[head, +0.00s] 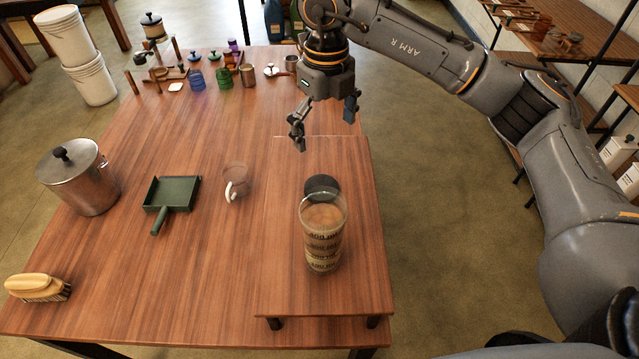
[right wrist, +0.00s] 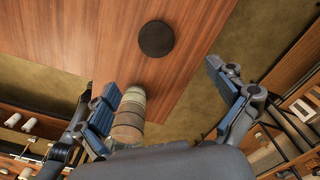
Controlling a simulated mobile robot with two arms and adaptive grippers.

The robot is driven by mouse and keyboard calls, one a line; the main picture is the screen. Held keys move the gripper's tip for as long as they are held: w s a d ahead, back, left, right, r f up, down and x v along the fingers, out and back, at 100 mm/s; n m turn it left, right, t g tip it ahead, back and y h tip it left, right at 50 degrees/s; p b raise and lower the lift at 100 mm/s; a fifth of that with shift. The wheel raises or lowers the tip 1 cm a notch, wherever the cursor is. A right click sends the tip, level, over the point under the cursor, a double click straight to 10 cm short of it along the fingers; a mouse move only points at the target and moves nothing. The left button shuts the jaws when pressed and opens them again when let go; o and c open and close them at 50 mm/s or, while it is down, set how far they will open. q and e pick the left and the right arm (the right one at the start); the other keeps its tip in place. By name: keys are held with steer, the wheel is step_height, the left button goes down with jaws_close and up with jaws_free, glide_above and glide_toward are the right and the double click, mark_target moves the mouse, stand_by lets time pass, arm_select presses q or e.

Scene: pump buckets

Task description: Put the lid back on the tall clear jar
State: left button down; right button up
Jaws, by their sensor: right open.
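The tall clear jar (head: 323,240) stands upright on the raised wooden board, with dark printed markings and tan contents. Its top looks open. A dark round lid (head: 321,184) lies just behind the jar on the board. In the right wrist view the lid (right wrist: 156,39) is a dark disc on the wood, and the jar (right wrist: 130,112) is partly hidden by one finger. My right gripper (head: 325,121) is open and empty, above the board's far end, behind the lid and apart from it. My left gripper is not in view.
The raised board (head: 280,285) covers the table's right side. Left of it are a mug (head: 236,180), a green dustpan (head: 172,193), a lidded metal pot (head: 80,177) and a brush (head: 38,288). Several small jars stand at the back. White buckets (head: 90,80) stand on the floor.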

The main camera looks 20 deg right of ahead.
steer(key=f, duration=0.1)
steer(key=p, duration=0.2)
glide_above(322, 182)
steer(key=f, duration=0.7)
steer(key=shift+s+f, duration=0.15)
steer(key=shift+s, duration=0.25)
steer(key=shift+a+f, duration=0.1)
steer(key=shift+f, duration=0.2)
steer(key=shift+s+f+p, duration=0.1)
steer(key=shift+f+p, duration=0.2)
steer(key=shift+p, duration=0.1)
steer(key=f, duration=0.1)
steer(key=f+p, duration=0.1)
steer(key=f, duration=0.1)
steer(key=shift+s+a+f+p, duration=0.15)
steer(key=shift+s+f+p, duration=0.1)
steer(key=shift+f+p, duration=0.1)
steer(key=shift+f, duration=0.4)
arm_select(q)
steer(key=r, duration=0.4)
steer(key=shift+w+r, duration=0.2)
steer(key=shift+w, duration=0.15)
arm_select(e)
steer(key=shift+w, duration=0.1)
